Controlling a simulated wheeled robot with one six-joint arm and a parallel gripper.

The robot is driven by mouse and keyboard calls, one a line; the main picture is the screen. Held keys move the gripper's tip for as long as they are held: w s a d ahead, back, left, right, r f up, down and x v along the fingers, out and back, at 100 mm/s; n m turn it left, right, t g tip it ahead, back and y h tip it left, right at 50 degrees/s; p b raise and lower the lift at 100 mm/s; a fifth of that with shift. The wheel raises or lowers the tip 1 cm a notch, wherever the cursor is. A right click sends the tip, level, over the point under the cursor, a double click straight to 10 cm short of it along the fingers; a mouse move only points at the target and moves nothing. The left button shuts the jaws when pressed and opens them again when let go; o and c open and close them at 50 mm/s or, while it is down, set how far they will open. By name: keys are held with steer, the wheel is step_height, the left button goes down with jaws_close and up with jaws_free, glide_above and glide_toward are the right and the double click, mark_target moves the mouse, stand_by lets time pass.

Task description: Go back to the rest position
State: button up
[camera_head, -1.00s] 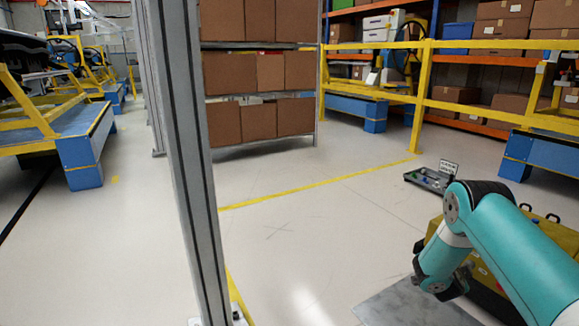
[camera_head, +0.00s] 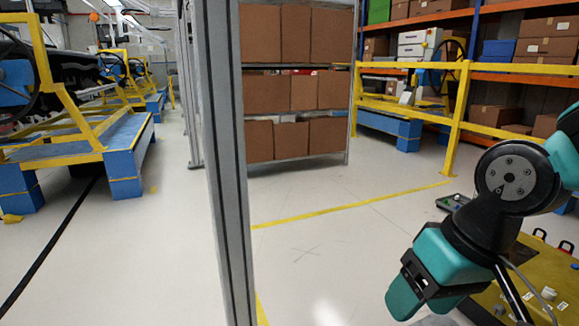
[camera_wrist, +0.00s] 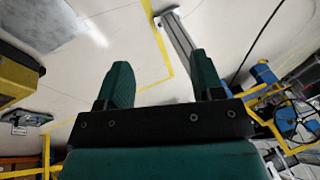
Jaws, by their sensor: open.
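My gripper (camera_head: 418,278) is at the lower right of the head view, held above the floor on my bent teal arm. In the wrist view its two green fingers (camera_wrist: 162,82) stand apart. The gripper touches nothing that I can see.
A grey post (camera_head: 222,160) stands left of my arm. A shelf rack with brown boxes (camera_head: 295,90) is behind it. A yellow rail (camera_head: 456,110) runs at the back right. A small board (camera_head: 452,202) lies beyond the arm. The middle floor is clear.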

steer(key=s+a+r+n+g, duration=0.1)
steer(key=s+r+n, duration=0.25)
steer(key=s, duration=0.45)
step_height(320, 180, up, 37)
steer(key=p, duration=3.8)
steer(key=shift+w+a+p, duration=0.15)
steer(key=shift+w+p, duration=0.1)
steer(key=shift+p, duration=0.1)
